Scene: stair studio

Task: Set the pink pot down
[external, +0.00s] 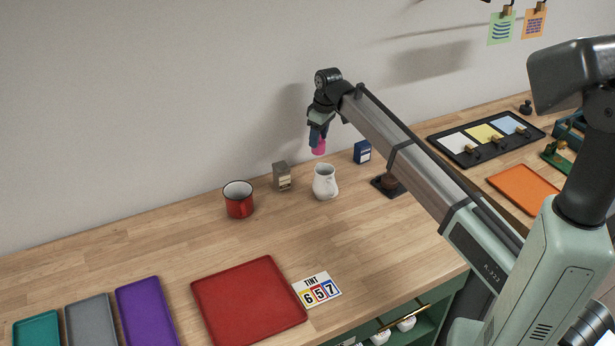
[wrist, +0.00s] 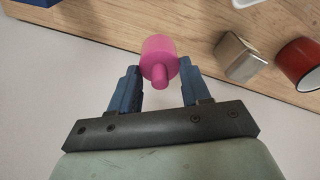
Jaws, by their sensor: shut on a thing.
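The pink pot (wrist: 158,55) is small and round with a short knob-like part. It sits between the two blue fingers of my gripper (wrist: 160,82), which are shut on it. In the external view the pink pot (external: 319,147) shows below the fingers of my gripper (external: 318,135). It is held in the air above the back of the wooden worktop (external: 150,240), near the wall. The fingers hide part of the pot in the external view.
A white jug (external: 325,183), a grey tin (external: 282,177), a red mug (external: 239,203) and a dark blue box (external: 362,152) stand near the held pot. A red tray (external: 248,305) and a purple tray (external: 151,312) lie in front. Worktop left of the mug is clear.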

